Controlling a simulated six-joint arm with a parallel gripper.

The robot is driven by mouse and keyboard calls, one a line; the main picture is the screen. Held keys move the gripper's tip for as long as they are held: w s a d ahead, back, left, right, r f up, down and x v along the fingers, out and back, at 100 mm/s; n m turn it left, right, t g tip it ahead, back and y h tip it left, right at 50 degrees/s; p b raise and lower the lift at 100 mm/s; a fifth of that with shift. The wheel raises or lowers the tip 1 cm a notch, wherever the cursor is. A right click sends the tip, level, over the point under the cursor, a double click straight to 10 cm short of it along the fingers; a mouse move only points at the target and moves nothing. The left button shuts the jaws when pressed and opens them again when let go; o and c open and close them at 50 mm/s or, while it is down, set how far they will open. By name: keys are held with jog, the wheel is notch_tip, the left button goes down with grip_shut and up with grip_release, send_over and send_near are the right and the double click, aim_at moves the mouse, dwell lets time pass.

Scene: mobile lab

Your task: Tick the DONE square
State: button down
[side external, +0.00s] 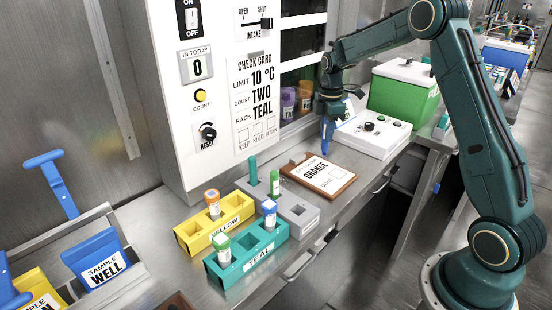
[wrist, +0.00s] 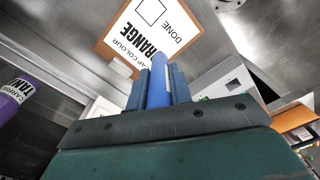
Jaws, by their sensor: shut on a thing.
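My gripper (side external: 328,122) is shut on a blue pen (side external: 326,142) that points down, above the far end of the card. In the wrist view the pen (wrist: 159,82) stands between the two fingers. The white card (side external: 319,173) lies on a brown clipboard (side external: 290,170) on the bench and reads "cap colour orange". The DONE square (wrist: 151,11) is an empty outline near the card's far end from the heading in the wrist view. The pen tip appears apart from the square; whether it touches the card I cannot tell.
Teal (side external: 245,262), yellow (side external: 188,235) and grey (side external: 303,213) tube racks stand left of the clipboard. A white switch box (side external: 370,135) and a green cool box (side external: 398,95) stand to the right. The white panel (side external: 190,150) rises behind the bench.

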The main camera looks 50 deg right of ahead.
jog(key=shift+m, duration=0.5)
jog(key=shift+s+d+f, duration=0.45)
jog(key=shift+d+f, duration=0.1)
jog(key=shift+f, duration=0.75)
jog(key=shift+s+d+f, duration=0.45)
jog(key=shift+d+f, duration=0.15)
jog(key=shift+f, duration=0.75)
jog(key=shift+s+d+f, duration=0.45)
jog(key=shift+d+f, duration=0.1)
jog(key=shift+f, duration=0.75)
jog(key=shift+d+f, duration=0.45)
jog(key=shift+f, duration=0.25)
jog(key=shift+d, duration=1.5)
jog(key=shift+a+r, duration=0.2)
jog(key=shift+a, duration=1.8)
notch_tip(320, 180, up, 8)
